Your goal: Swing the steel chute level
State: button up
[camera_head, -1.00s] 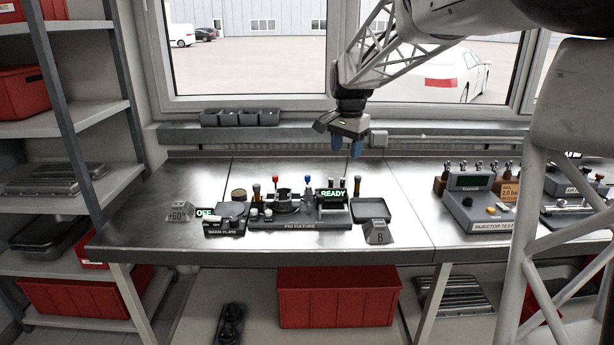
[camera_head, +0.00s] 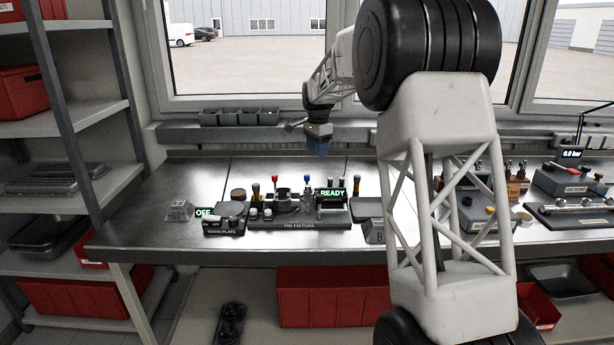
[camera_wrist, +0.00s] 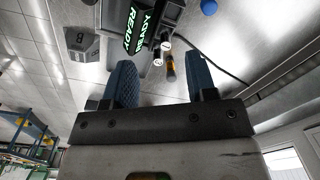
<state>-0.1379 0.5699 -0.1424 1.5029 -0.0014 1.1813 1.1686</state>
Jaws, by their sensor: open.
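The fixture (camera_head: 300,222) stands on the bench with a lit READY display (camera_head: 331,193). It carries a dark cylinder, a red knob (camera_head: 274,180) and a blue knob (camera_head: 307,178). I cannot clearly pick out the steel chute on it. My gripper (camera_head: 318,148), with blue fingertips, hangs above and behind the fixture, apart from it. In the wrist view my gripper (camera_wrist: 161,75) is open and empty, its two blue fingers well apart. The READY display (camera_wrist: 136,28) shows beyond them, with an amber and black post (camera_wrist: 170,68) between the fingers.
A warm plate (camera_head: 223,228) with an OFF display is left of the fixture. A grey tray (camera_head: 367,207) and a block marked B (camera_head: 374,232) are to its right, partly behind my arm. Grey bins (camera_head: 238,117) sit on the window ledge.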

jog(key=shift+m, duration=0.9)
jog(key=w+a+f, duration=0.1)
jog(key=w+f, duration=0.1)
jog(key=w+a+f, duration=0.1)
jog(key=w+f, duration=0.1)
jog(key=w, duration=0.1)
jog(key=w+a+f, duration=0.1)
jog(key=w+f, duration=0.1)
jog(key=w, duration=0.1)
jog(key=shift+a+f, duration=0.15)
jog(key=shift+f, duration=0.05)
jog(key=shift+s+f, duration=0.1)
jog(key=shift+f, duration=3.8)
jog(key=c, duration=0.9)
jog(key=shift+c, duration=0.2)
